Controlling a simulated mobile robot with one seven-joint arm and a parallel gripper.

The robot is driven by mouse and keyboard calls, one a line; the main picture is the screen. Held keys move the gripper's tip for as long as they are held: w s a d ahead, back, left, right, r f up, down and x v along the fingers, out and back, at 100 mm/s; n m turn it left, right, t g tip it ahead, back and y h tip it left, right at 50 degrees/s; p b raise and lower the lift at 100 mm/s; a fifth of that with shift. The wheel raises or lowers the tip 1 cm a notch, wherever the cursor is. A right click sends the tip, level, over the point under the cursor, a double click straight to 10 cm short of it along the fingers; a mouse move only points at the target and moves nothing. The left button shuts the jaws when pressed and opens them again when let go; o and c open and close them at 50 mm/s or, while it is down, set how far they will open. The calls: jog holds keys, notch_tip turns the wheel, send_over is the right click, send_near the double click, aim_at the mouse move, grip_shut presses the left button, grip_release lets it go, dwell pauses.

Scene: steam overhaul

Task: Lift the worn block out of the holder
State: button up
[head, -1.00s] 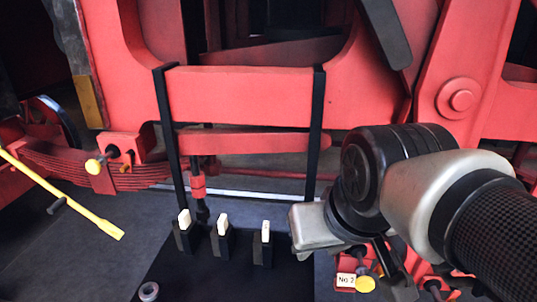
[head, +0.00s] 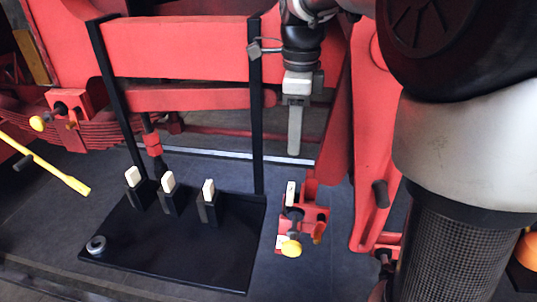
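A small red holder (head: 311,217) with a yellow-ended knob (head: 291,248) stands on the dark floor right of centre. A pale, upright block (head: 290,193) shows at its upper left, partly against a dark piece; its wear is too small to tell. My gripper (head: 295,150) points straight down above the holder, with a clear gap between its tip and the block. I see its fingers edge-on as one grey strip, so their opening does not show. Nothing hangs below the tip.
Three pale blocks (head: 168,182) stand in black stands on a black board (head: 180,248), with a metal ring (head: 96,245) at its left corner. Black uprights (head: 256,120) and a red frame (head: 180,48) rise behind. A yellow bar (head: 60,174) lies left.

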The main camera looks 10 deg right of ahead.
send_over(292, 187)
notch_tip(292, 187, down, 11)
jog(key=shift+s+a+r, duration=0.1)
jog(key=shift+f, duration=2.7)
jog(key=shift+c, duration=0.2)
grip_shut()
